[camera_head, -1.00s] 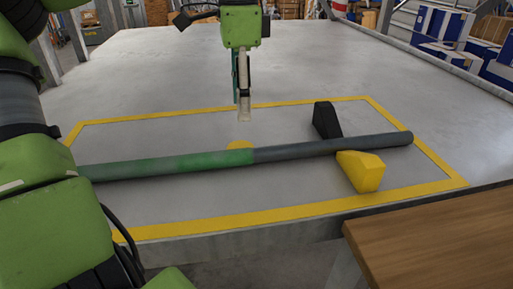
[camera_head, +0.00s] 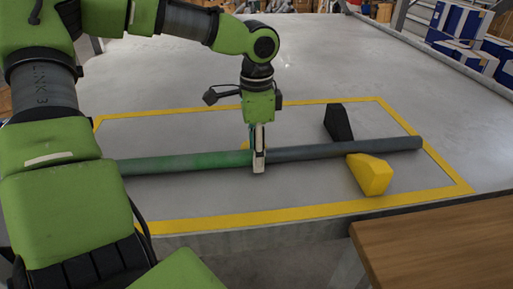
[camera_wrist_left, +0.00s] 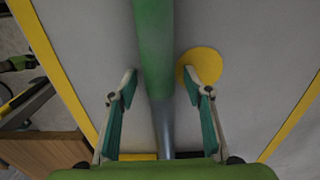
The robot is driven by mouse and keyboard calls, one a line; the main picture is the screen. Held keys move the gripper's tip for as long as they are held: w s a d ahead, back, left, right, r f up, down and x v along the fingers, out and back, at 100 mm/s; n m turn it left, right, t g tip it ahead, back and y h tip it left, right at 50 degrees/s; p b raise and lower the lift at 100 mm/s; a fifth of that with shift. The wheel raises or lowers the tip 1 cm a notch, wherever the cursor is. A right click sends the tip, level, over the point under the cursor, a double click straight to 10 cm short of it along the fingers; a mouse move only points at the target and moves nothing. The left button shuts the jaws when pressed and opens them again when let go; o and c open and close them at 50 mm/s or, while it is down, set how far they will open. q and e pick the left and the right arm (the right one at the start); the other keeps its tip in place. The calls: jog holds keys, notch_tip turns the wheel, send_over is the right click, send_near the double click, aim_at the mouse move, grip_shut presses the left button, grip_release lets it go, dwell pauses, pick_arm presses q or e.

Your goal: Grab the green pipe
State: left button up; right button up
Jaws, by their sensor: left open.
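The green pipe (camera_head: 190,161) lies across the grey table inside a yellow outlined rectangle. Its left part is green and its right part dark grey. My left gripper (camera_head: 258,170) is at the pipe near where green meets grey. In the left wrist view the pipe (camera_wrist_left: 156,60) runs between the two spread fingers of my left gripper (camera_wrist_left: 163,90), with a gap on each side. The gripper is open and holds nothing. The left end of the pipe is hidden behind my arm in the head view. My right gripper is not in view.
A black wedge (camera_head: 338,122) stands behind the pipe's right part and a yellow wedge (camera_head: 370,174) in front of it. A yellow disc (camera_wrist_left: 203,66) lies beside the pipe. A wooden surface (camera_head: 440,245) is at the lower right. The table behind is clear.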

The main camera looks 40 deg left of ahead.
pick_arm(q)
jog(key=shift+f, duration=0.2)
grip_shut()
jog(key=shift+r, duration=0.1)
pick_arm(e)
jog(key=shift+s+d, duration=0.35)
pick_arm(q)
jog(key=shift+w, duration=0.1)
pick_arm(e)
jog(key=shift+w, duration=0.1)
pick_arm(q)
jog(key=shift+r, duration=0.1)
